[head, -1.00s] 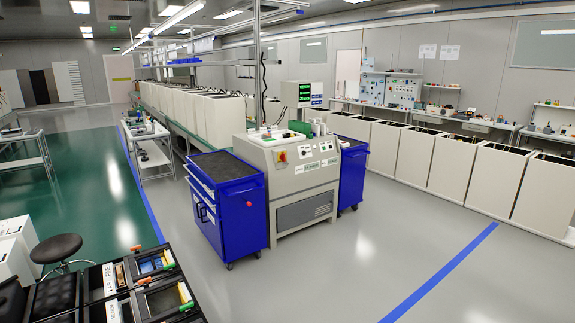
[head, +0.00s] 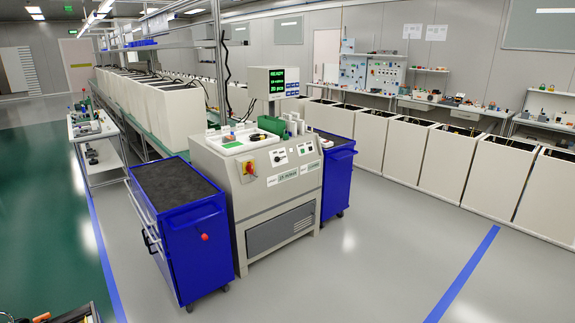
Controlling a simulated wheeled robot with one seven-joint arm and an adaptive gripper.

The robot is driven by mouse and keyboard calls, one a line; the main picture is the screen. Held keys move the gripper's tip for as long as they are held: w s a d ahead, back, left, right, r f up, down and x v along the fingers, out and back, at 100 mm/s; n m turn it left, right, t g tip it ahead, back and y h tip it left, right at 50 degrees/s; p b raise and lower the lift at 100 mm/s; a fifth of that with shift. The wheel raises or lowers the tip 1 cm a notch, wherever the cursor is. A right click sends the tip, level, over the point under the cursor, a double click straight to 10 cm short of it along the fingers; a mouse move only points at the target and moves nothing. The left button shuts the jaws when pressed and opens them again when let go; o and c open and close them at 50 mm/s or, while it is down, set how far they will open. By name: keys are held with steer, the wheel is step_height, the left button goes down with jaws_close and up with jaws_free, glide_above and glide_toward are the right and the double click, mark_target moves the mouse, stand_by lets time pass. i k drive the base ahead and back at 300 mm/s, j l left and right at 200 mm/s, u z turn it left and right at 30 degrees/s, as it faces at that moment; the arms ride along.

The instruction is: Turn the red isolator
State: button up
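My gripper is not in view.
Blue tool carts stand on both sides of the machine, one at left (head: 190,240) and one at right (head: 338,180). A white bench (head: 95,135) is behind the left cart. A row of cream cabinets (head: 445,160) runs along the right. The grey floor in front (head: 350,270) is clear.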

mark_target(250, 168)
steer(key=i+u, duration=0.1)
steer(key=i, duration=0.45)
steer(key=i+l+u, duration=0.1)
steer(key=i, duration=0.5)
steer(key=i+l+u, duration=0.1)
steer(key=i, duration=0.45)
steer(key=i+l+u, duration=0.1)
steer(key=i+l, duration=0.15)
steer(key=i, duration=0.3)
steer(key=i+l+u, duration=0.35)
steer(key=i+u, duration=0.15)
steer(key=i, duration=0.15)
steer(key=i+l+u, duration=0.5)
steer(key=i+l, duration=0.1)
steer(key=l, duration=0.05)
